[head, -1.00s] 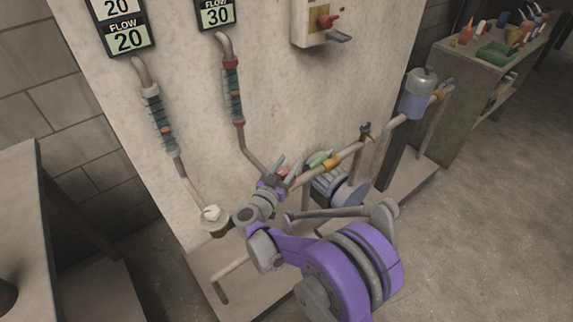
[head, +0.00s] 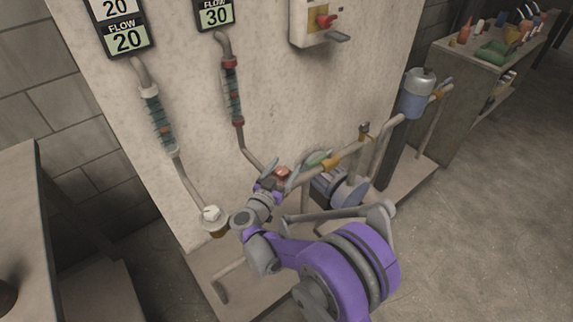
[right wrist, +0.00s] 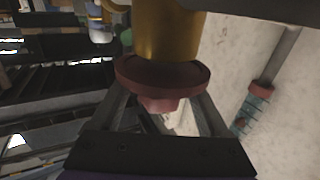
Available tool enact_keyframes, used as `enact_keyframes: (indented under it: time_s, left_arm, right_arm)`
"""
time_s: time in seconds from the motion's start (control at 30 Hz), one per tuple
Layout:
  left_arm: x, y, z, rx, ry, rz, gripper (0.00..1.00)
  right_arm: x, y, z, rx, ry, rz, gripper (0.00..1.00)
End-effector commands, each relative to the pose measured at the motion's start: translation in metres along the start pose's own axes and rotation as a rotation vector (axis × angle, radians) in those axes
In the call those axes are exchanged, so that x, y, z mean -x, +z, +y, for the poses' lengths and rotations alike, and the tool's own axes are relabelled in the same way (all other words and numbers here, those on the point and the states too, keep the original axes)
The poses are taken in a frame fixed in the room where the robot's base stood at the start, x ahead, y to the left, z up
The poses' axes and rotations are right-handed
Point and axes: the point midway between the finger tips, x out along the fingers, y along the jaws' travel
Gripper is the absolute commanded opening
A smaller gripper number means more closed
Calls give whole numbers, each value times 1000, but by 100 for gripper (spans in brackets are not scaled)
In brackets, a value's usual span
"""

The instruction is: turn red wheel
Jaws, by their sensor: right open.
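The red wheel (head: 283,172) is on the pipe fitting low in front of the panel, left of the blue pump. In the right wrist view the red wheel (right wrist: 160,76) is a dull red disk with a knob in its middle, under a brass body (right wrist: 165,35). My right gripper (head: 279,175) is at the wheel, its fingers spread. In the right wrist view the open fingers (right wrist: 163,108) reach up on either side of the knob to the disk. Whether they touch it cannot be told. My left gripper is out of view.
A white wheel (head: 211,214) is on the pipe to the left. A green wheel (head: 318,157) and a blue pump (head: 347,190) are close on the right. Flow displays reading 20 (head: 127,40) and 30 (head: 215,14) hang on the panel (head: 200,120).

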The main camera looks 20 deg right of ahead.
Motion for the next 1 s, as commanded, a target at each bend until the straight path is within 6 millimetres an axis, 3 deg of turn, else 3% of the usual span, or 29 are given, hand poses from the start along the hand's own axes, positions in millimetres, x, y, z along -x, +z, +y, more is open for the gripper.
enact_keyframes:
  time_s: [0.3, 0.47, 1.0]
  left_arm:
    - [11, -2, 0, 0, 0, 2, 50]
    - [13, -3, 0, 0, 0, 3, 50]
    - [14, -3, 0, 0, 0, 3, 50]
  right_arm:
    - [65, -2, -1, -1, -4, 0, 78]
    - [87, -1, -1, 0, -3, 0, 78]
    - [95, 0, 0, 0, -1, 0, 78]
